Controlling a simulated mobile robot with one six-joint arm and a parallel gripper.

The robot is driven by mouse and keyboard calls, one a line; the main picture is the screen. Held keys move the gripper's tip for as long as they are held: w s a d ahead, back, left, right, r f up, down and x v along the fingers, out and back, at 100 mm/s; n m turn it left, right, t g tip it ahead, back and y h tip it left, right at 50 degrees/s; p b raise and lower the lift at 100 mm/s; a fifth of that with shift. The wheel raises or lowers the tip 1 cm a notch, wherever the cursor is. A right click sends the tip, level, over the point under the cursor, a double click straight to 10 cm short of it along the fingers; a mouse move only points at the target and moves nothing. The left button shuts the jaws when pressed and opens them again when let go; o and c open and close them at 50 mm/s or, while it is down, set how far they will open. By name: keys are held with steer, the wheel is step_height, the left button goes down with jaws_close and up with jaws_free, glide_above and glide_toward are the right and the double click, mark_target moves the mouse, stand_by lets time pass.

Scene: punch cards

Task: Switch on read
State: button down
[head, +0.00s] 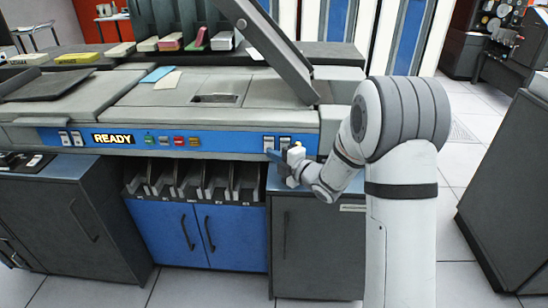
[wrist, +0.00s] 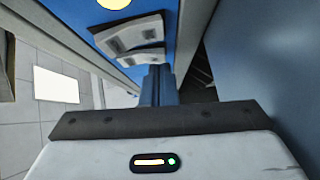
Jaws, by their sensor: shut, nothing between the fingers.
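A pair of rocker switches (head: 269,142) sits at the right end of the blue control panel (head: 225,141). They also show in the wrist view (wrist: 135,35), upper middle, as two grey rockers on blue. I cannot read which is labelled read. My gripper (head: 271,155) is just below this pair, close to the panel face. In the wrist view its blue-grey fingers (wrist: 158,72) are together and empty, close beside the nearer rocker (wrist: 142,60). I cannot tell whether they touch it. Another switch pair (head: 70,138) is at the panel's left end.
A lit READY sign (head: 113,138) and several coloured buttons (head: 179,141) lie along the panel. A pale yellow disc (wrist: 114,3) shows at the wrist view's top. Card pockets (head: 195,183) and blue cabinet doors (head: 205,235) are below. A raised grey cover (head: 265,45) leans above.

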steer(key=shift+f, duration=0.1)
steer(key=b, duration=0.2)
steer(key=shift+w+f+b, duration=0.15)
steer(key=shift+f+b, duration=0.2)
steer(key=shift+r, duration=0.35)
steer(key=v, duration=0.7)
steer(key=shift+s+d+f+p, duration=0.2)
steer(key=shift+s+d+p, duration=0.05)
steer(key=shift+d+p, duration=0.15)
steer(key=shift+r, duration=0.1)
